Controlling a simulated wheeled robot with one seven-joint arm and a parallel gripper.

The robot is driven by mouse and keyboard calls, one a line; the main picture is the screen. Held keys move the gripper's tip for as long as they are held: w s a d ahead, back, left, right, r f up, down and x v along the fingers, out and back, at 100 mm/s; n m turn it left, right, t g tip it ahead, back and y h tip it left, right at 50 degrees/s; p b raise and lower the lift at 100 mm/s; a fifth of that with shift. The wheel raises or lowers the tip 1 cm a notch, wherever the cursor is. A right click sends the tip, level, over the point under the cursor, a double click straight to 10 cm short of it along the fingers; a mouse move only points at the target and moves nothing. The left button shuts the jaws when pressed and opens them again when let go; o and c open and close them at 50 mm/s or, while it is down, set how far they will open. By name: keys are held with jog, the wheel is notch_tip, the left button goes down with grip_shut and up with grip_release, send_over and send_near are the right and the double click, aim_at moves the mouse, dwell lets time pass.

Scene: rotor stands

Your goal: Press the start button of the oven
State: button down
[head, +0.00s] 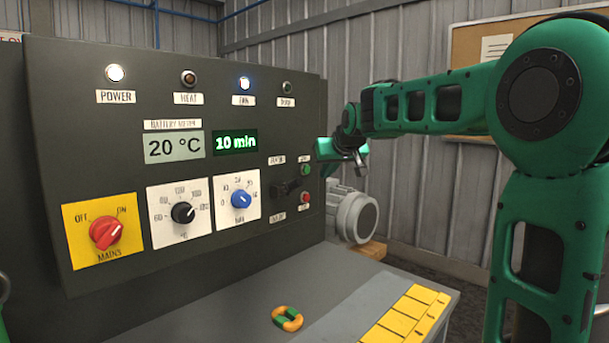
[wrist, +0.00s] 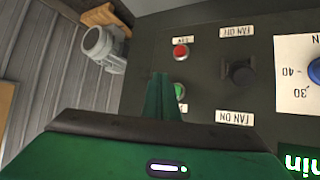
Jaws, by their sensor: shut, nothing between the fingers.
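The oven control panel (head: 110,225) is a dark upright face on the left in the head view. Near its right edge a green button (head: 305,169) sits above a red button (head: 305,197); I take the green one as start, its label being too small to read. The wrist view shows the panel upside down, with the green button (wrist: 180,90) and red button (wrist: 180,51). My gripper (head: 326,168) is shut and empty at the panel's right edge. In the wrist view its fingertips (wrist: 162,78) lie just left of the green button and partly cover it. I cannot tell whether they touch.
A black fan switch (head: 287,187) sits left of the buttons. The POWER lamp (head: 115,73) and FAN lamp (head: 244,83) are lit; the HEAT lamp (head: 188,78) is dark. Displays read 20 °C (head: 174,147) and 10 min (head: 235,142). A grey motor (head: 352,215) stands behind the panel's right edge.

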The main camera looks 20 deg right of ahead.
jog(key=shift+w+a, duration=0.35)
jog(key=shift+w, duration=0.5)
jog(key=shift+w+a, duration=0.35)
jog(key=shift+w, duration=0.5)
jog(key=shift+w+a, duration=0.1)
jog(key=shift+w, duration=0.05)
dwell(0.7)
jog(key=shift+w+a, duration=0.1)
jog(key=shift+w, duration=0.1)
jog(key=shift+w+a, duration=0.15)
jog(key=shift+w, duration=0.2)
dwell(0.8)
dwell(0.3)
jog(key=shift+s+d, duration=0.35)
jog(key=shift+s, duration=0.4)
jog(key=shift+s+d, duration=0.3)
jog(key=shift+s, duration=0.45)
jog(key=shift+s+d, duration=0.35)
jog(key=shift+s, duration=0.45)
jog(key=shift+s+d, duration=0.3)
jog(key=shift+s, duration=0.45)
